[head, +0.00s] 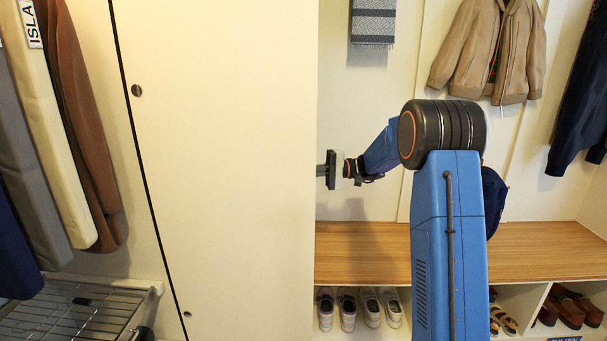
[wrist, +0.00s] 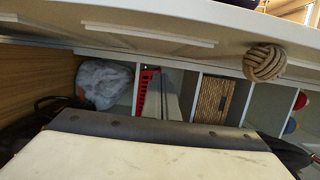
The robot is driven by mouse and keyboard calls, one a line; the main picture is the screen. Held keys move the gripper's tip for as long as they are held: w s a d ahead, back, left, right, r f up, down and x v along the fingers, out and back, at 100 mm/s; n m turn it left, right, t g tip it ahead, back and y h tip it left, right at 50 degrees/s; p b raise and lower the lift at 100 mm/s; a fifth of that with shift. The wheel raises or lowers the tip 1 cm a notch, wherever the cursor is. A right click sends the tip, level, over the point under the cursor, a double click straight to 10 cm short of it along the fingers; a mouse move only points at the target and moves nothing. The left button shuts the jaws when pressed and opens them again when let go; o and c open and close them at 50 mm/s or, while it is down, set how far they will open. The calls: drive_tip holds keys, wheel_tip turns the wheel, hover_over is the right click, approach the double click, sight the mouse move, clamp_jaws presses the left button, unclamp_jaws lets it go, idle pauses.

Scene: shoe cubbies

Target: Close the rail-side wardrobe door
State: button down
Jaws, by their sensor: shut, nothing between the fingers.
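The wardrobe door (head: 225,170) is a tall cream panel that stands open across the middle of the head view. Hanging clothes show in the wardrobe to its left. My gripper (head: 323,170) is just at the panel's right edge, at about mid-height in the picture. Its fingertips are hidden behind the panel, and I cannot tell whether they touch it. It holds nothing and is shut. In the wrist view, my gripper's dark bar (wrist: 160,128) fills the lower part. A knotted rope knob (wrist: 264,62) shows beyond it near a pale panelled surface; I cannot tell whether it belongs to this door.
A wooden bench (head: 365,250) with shoe cubbies below lies behind my arm. A tan jacket (head: 475,50) and grey striped cloth (head: 373,22) hang above. A wire rack (head: 70,315) sits low in the wardrobe. The wrist view shows a red crate (wrist: 150,92) and wicker basket (wrist: 213,100).

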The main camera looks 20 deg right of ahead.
sight(280, 179)
drive_tip(key=shift+s+a, duration=0.55)
drive_tip(key=shift+a, duration=0.6)
drive_tip(key=shift+s+a, duration=0.6)
drive_tip(key=shift+a, duration=0.55)
drive_tip(key=shift+s+a, duration=0.55)
drive_tip(key=shift+a, duration=0.6)
